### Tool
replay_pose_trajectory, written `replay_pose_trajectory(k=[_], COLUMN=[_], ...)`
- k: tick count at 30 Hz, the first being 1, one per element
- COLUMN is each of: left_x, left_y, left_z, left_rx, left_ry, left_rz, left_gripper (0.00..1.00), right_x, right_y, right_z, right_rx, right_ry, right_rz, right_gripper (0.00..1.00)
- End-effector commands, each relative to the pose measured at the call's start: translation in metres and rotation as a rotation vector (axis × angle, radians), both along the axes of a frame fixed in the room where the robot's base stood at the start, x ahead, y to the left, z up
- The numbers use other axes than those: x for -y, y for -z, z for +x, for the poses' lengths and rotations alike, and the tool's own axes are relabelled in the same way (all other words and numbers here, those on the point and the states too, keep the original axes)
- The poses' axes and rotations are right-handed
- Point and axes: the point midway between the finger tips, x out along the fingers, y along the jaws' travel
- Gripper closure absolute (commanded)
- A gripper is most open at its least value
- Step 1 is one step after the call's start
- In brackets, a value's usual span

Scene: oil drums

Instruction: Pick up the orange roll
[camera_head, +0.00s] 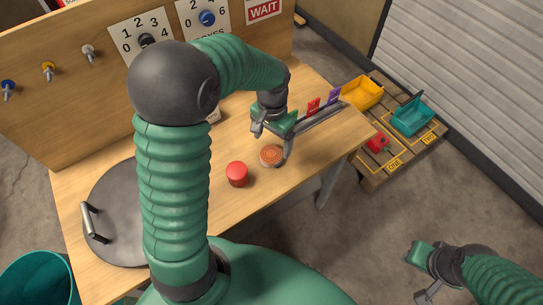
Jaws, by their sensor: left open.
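The orange roll (271,155) is a short, round, orange-brown piece lying on the wooden table, near its front edge. My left gripper (272,140) is above the table just behind the roll, with its fingers pointing down and spread apart. One finger comes down close to the roll's right side; I cannot tell whether it touches. Nothing shows between the fingers above the roll. My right gripper (416,279) is at the bottom right, away from the table over the floor, with its fingers apart and empty.
A red round piece (237,174) stands left of the roll. A grey round lid with a handle (112,215) lies at the table's left. Coloured cards (314,105) stand in a rail behind the gripper. A pallet (408,155) with yellow and teal bins is at right.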

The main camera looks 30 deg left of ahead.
Motion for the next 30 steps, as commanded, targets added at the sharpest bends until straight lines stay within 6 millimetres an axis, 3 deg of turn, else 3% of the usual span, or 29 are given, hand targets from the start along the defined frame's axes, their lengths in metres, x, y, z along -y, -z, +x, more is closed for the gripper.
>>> replay_pose_trajectory(k=[10, 18, 30], left_x=[-0.001, -0.001, -0.001], left_y=[0.052, 0.057, 0.057], left_z=[-0.002, -0.002, -0.002], left_rx=[-0.001, 0.001, 0.001], left_ry=[0.000, -0.001, -0.001], left_rz=[0.000, 0.001, 0.001], left_gripper=[0.13, 0.13, 0.65], right_x=[0.000, 0.000, 0.000], right_y=[0.009, 0.009, 0.009], right_z=[0.000, 0.000, 0.000], right_rx=[0.000, 0.000, 0.000], right_ry=[0.000, 0.000, 0.000], right_rz=[0.000, 0.000, 0.000], right_gripper=[0.67, 0.67, 0.67])
